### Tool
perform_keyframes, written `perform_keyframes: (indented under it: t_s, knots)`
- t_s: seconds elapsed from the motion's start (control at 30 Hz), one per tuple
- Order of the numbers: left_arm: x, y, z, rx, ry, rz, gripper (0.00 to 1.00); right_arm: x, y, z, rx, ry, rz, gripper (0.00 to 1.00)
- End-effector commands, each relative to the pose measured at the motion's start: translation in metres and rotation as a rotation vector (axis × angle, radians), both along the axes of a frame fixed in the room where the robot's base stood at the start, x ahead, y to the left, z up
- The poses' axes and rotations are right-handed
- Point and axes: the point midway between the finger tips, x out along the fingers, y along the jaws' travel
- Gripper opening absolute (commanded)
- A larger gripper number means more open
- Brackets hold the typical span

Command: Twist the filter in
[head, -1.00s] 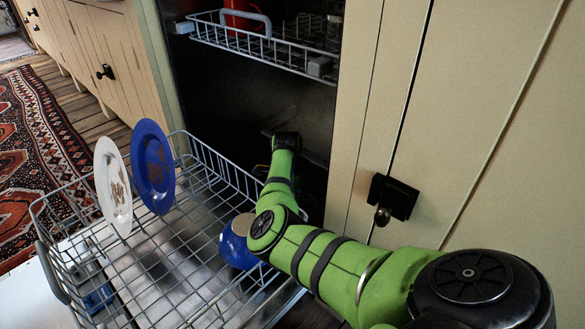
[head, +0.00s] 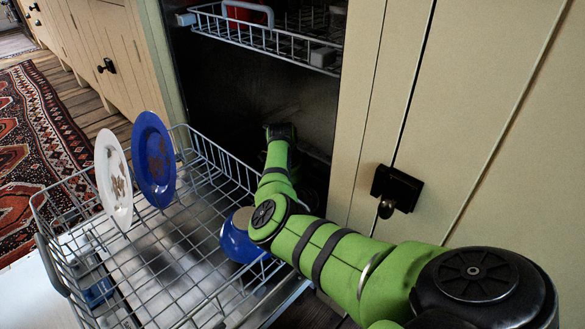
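My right arm, green and black, reaches from the bottom right into the dark dishwasher cavity (head: 240,105). Its far end is inside the dishwasher, low near the back, above the floor of the tub. The gripper at that end is hidden by the arm and the dark, so I cannot see its fingers. The filter is not visible; the arm and shadow cover that part of the tub. My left gripper is not in view.
The lower rack (head: 196,262) is pulled out, holding a soiled white plate (head: 113,180), a soiled blue plate (head: 153,160) and a blue bowl (head: 236,240) beside my arm. The upper rack (head: 272,40) is above. A cabinet door with a black latch (head: 396,189) stands at right.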

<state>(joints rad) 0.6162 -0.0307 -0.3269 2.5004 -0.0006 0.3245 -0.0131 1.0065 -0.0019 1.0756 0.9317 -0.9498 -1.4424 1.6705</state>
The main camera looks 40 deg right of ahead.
Motion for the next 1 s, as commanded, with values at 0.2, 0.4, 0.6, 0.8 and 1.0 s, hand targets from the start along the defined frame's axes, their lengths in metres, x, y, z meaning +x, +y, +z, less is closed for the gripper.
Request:
perform_keyframes:
  t_s: [0.2,0.4,0.6,0.8,1.0]
  knots:
    - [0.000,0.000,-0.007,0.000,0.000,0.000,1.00,0.001,0.004,-0.006,0.008,0.002,-0.076,0.00]
    - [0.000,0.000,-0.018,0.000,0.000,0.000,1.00,0.003,0.004,-0.006,0.008,0.001,-0.235,0.00]
    - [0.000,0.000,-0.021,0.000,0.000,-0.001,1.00,0.003,0.004,-0.004,0.007,0.002,-0.309,0.00]
    - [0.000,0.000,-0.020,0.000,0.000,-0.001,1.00,0.002,0.004,-0.004,0.007,0.001,-0.311,0.00]
    - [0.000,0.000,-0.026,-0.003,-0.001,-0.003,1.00,0.003,0.004,-0.006,0.007,0.001,-0.361,0.00]
